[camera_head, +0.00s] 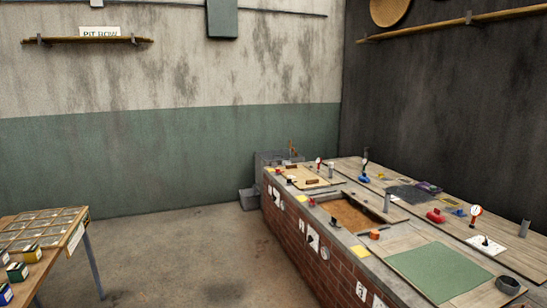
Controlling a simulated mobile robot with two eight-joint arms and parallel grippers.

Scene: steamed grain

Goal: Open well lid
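A long brick counter (297,234) stands on the right side of the head view. A pale wooden lid-like panel (303,172) with small dark handle-like bars lies flat on its far part. Nearer, a rectangular recess (352,213) with a brown inside shows in the counter top; I cannot tell whether this is an open well or a brown cover set low. Which piece is the well lid is not clear at this size. Neither of my grippers is in view.
A table (44,229) with a gridded tray and several small boxes stands at the lower left. Bare floor (180,255) lies between it and the counter. A green mat (440,270), a dark bowl (508,285) and small coloured objects crowd the counter's right part.

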